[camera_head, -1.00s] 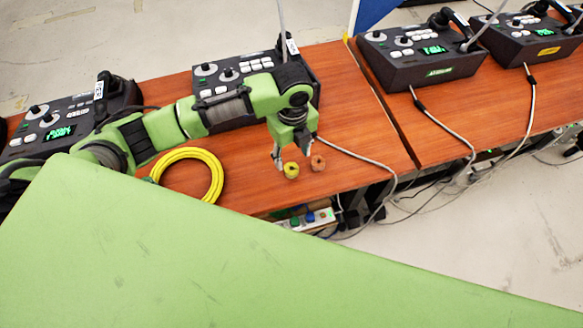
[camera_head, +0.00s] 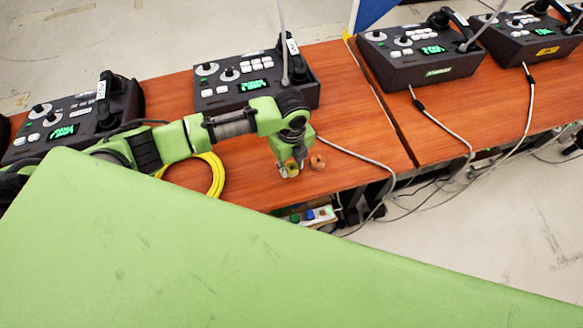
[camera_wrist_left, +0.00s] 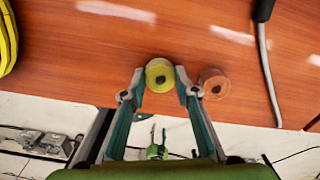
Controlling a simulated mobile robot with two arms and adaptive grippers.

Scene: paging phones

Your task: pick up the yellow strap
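The yellow strap, a small round roll (camera_head: 291,171) with a hole in its middle, is at the near part of the wooden table, partly covered by the fingers in the head view. It shows clearly in the left wrist view (camera_wrist_left: 159,76). My left gripper (camera_head: 290,168) points down over it, with one fingertip close against each side of the roll. In the left wrist view the fingertips (camera_wrist_left: 160,72) leave a gap about as wide as the roll, so they appear shut on it.
An orange-brown roll (camera_head: 317,162) lies just right of the strap, close to a fingertip. A yellow coil (camera_head: 217,180) lies to the left, partly hidden by my arm. Paging phones (camera_head: 230,82) stand behind. A grey cable (camera_head: 372,160) runs over the table's edge.

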